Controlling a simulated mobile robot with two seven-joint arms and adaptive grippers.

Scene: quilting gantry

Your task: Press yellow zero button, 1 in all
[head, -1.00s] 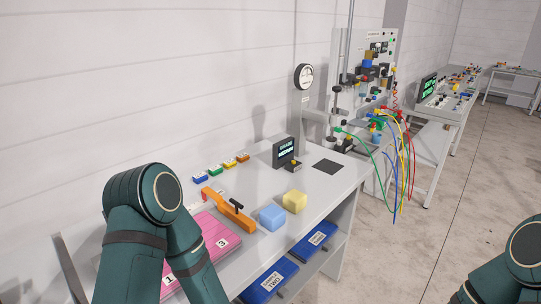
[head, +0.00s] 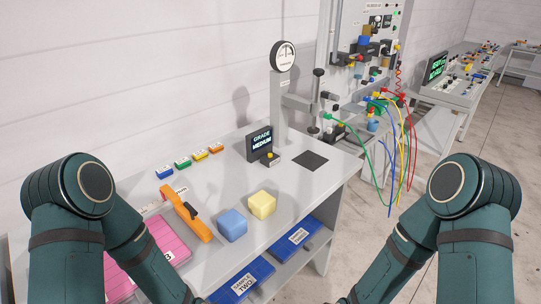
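A small round yellow button (head: 270,154) sits on a dark box at the foot of the black display (head: 260,144), which reads "GRADE MEDIUM". I cannot read a zero label on the button. A yellow piece (head: 200,155) also lies in the row of small coloured pieces near the wall. My two green arms come in at the lower left and lower right. Both grippers are below the picture and out of view.
On the grey bench (head: 325,176) stand a blue cube (head: 232,225), a yellow cube (head: 262,204), an orange tool (head: 187,215) and pink pads (head: 160,243). A dark square (head: 310,159) lies by the gauge stand (head: 283,100). Blue bins (head: 293,240) sit below. Cables hang at the right.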

